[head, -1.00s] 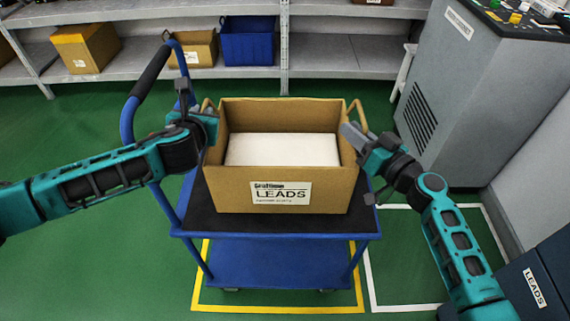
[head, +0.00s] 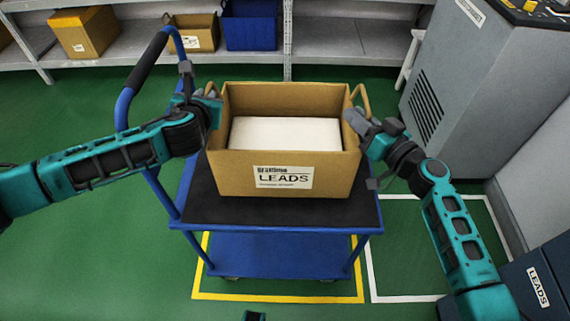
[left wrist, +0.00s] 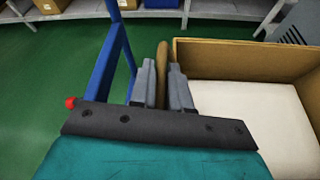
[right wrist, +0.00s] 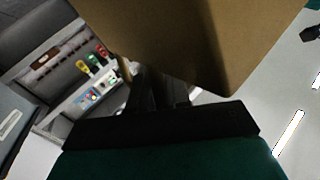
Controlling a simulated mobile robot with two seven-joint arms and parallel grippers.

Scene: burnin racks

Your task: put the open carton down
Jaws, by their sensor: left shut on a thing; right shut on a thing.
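The open carton (head: 232,176), brown cardboard with a "LEADS" label, is upright over the black top of the blue cart (head: 290,211). A white block or pack (head: 285,132) lies inside it. I cannot tell whether its base touches the cart. My left gripper (head: 212,96) is at its left side, shut on a brown handle (left wrist: 163,62), which shows between the fingers in the left wrist view. My right gripper (head: 352,116) is shut at the right side by the other handle (head: 361,96). In the right wrist view the carton wall (right wrist: 200,40) hides much, and the fingers (right wrist: 157,88) are dark.
A yellow floor outline (head: 280,298) surrounds the cart, with an empty white outline (head: 400,298) to its right. A grey machine (head: 470,90) stands at right. Shelves with bins (head: 250,28) line the back. A dark "LEADS" box (head: 535,285) is at lower right.

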